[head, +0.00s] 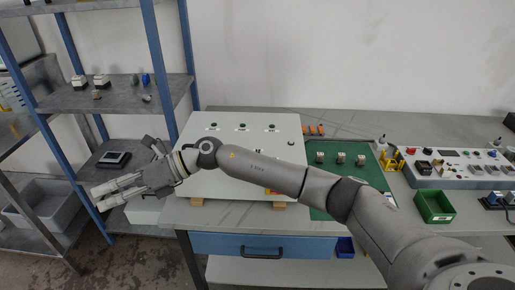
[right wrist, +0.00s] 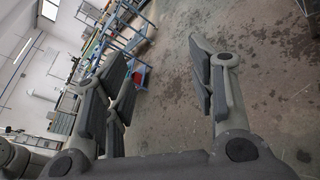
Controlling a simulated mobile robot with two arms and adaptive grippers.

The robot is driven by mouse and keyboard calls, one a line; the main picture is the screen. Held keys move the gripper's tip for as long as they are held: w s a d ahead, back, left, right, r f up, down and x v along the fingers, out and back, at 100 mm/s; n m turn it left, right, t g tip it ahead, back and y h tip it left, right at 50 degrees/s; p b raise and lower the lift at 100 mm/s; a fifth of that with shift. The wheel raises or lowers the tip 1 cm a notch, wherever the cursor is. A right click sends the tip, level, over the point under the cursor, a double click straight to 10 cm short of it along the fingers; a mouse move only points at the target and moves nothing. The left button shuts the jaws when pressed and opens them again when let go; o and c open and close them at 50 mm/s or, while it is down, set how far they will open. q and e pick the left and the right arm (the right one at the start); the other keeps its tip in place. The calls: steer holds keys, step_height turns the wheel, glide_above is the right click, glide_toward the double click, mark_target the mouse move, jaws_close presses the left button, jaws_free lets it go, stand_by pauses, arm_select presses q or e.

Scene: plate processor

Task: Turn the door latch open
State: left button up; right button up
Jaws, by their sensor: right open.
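A white box-shaped cabinet (head: 225,190) stands on the workbench in the head view, with a row of small black round parts along its upper face. A small dark fitting (head: 291,142) sits near its right edge; I cannot tell whether it is the door latch or how it is turned. My right arm crosses in front of the cabinet and hides its middle. My right gripper (head: 97,198) is left of the cabinet, apart from it, open and empty. Its spread fingers also show in the right wrist view (right wrist: 160,75), over the floor. My left gripper is not in view.
A blue-framed shelf (head: 110,98) with small items stands at the left, close to my right gripper. A grey bin (head: 40,215) is low on it. A green mat (head: 330,188), a green tray (head: 434,206) and a control panel (head: 450,165) are on the bench at right.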

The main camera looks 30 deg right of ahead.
steer(key=w+d+f+n+g+h, duration=0.1)
steer(key=w+d+n+h, duration=0.15)
steer(key=d+h, duration=0.45)
steer(key=w+d+n+h, duration=0.1)
steer(key=w+d+h, duration=0.15)
steer(key=d, duration=0.85)
steer(key=s+d+r+g+h, duration=0.1)
steer(key=d+r+h, duration=0.25)
steer(key=d, duration=0.65)
steer(key=d+r+h, duration=0.2)
steer(key=d+r, duration=0.2)
steer(key=d, duration=0.5)
steer(key=shift+m, duration=0.45)
step_height(320, 180, down, 10)
steer(key=shift+s+d+f+p, duration=0.1)
steer(key=shift+f+p, duration=0.1)
steer(key=shift+p, duration=0.6)
steer(key=c, duration=1)
